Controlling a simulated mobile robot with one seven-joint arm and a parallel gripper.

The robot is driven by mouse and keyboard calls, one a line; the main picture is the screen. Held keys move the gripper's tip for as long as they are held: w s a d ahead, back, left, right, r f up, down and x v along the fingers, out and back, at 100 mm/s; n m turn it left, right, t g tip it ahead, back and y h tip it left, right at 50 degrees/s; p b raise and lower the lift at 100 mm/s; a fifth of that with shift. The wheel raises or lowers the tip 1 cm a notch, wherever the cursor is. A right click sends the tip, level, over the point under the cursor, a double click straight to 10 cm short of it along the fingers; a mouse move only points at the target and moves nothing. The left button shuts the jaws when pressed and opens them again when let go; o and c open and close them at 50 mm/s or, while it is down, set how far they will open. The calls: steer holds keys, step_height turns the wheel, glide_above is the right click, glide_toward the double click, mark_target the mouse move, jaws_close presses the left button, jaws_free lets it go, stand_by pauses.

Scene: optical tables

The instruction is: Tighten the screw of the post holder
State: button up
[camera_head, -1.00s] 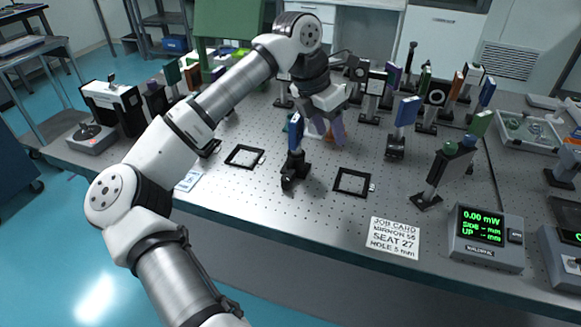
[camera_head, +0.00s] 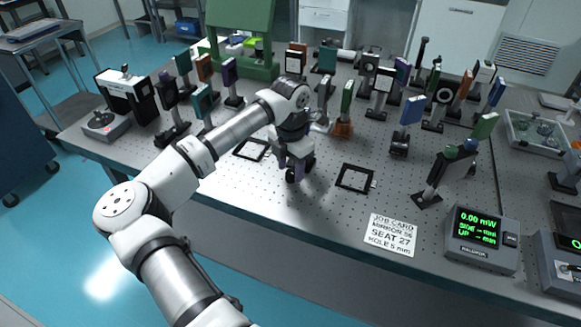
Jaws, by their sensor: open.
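My gripper (camera_head: 299,168) is low over the front middle of the optical table (camera_head: 330,205), pointing down, with purplish fingers. It is open. A dark post holder (camera_head: 290,177) stands at the fingers, between the two black square frames. Only its lower dark part shows. Its post and the blue optic on it are hidden behind my gripper and wrist. The screw itself is too small and covered to make out. I cannot tell whether the fingers touch the holder.
Black square frames lie left (camera_head: 252,149) and right (camera_head: 355,178) of the gripper. A job card (camera_head: 390,234) and a power meter (camera_head: 481,239) reading 0.00 mW are at front right. Several mounted optics crowd the back.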

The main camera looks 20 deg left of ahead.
mark_target(291, 171)
steer(key=shift+f, duration=1)
steer(key=c, duration=1)
steer(key=shift+f+n+b, duration=0.15)
steer(key=shift+n+b, duration=0.35)
steer(key=shift+b, duration=0.15)
steer(key=shift+r+n, duration=0.2)
steer(key=shift+n, duration=0.1)
steer(key=o, duration=1)
step_height(291, 171, up, 14)
steer(key=b, duration=0.3)
